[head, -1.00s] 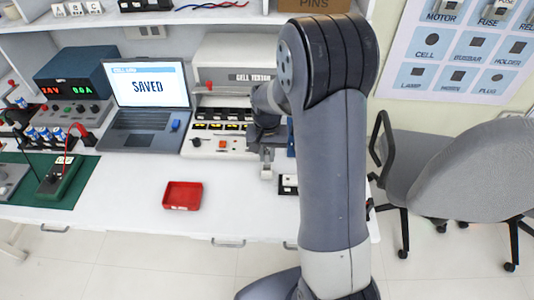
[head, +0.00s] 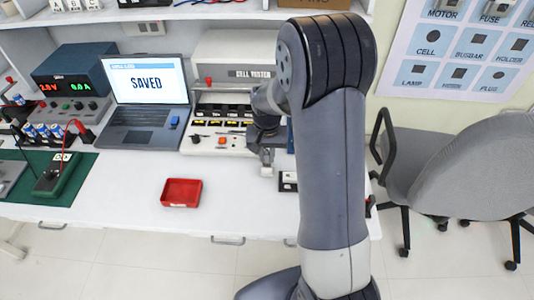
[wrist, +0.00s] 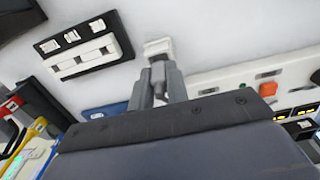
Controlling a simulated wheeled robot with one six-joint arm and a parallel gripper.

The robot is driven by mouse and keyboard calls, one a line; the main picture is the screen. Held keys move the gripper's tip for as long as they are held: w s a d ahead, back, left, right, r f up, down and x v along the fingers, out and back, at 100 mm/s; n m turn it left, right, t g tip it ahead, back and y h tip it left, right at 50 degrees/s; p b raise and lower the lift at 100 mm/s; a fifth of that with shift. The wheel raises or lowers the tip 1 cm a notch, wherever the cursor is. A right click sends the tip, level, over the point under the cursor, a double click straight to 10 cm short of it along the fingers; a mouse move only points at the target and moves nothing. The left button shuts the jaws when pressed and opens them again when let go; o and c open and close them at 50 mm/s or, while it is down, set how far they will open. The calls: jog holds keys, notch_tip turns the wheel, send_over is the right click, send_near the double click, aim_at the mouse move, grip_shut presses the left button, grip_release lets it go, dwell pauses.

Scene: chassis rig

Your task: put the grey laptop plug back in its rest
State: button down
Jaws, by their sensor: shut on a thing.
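My gripper (head: 266,164) is low over the white bench, just right of the cell tester's front. In the wrist view its fingers (wrist: 158,82) are shut on a small grey piece, the grey laptop plug (wrist: 158,72), which they mostly hide. A small white block (wrist: 157,47) sits right at the fingertips, in line with the plug. It looks like the plug's rest, but I cannot tell whether the plug is seated in it. The open laptop (head: 147,95) stands to the left in the head view and reads "SAVED".
The cell tester (head: 222,143) is just left of my gripper. A black and white slotted holder (wrist: 85,50) lies close by. A red tray (head: 181,193) is on the bench's front part, with clear bench around it. A grey chair (head: 450,165) stands at the right.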

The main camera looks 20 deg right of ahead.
aim_at(267, 153)
jog(key=shift+f+b, duration=0.5)
jog(key=shift+f, duration=0.35)
jog(key=c, duration=1.3)
grip_release()
notch_tip(267, 153, up, 11)
jog(key=shift+f, duration=0.1)
notch_tip(267, 153, down, 10)
jog(key=shift+f, duration=0.2)
jog(key=shift+r+p, duration=0.4)
jog(key=shift+p, duration=0.05)
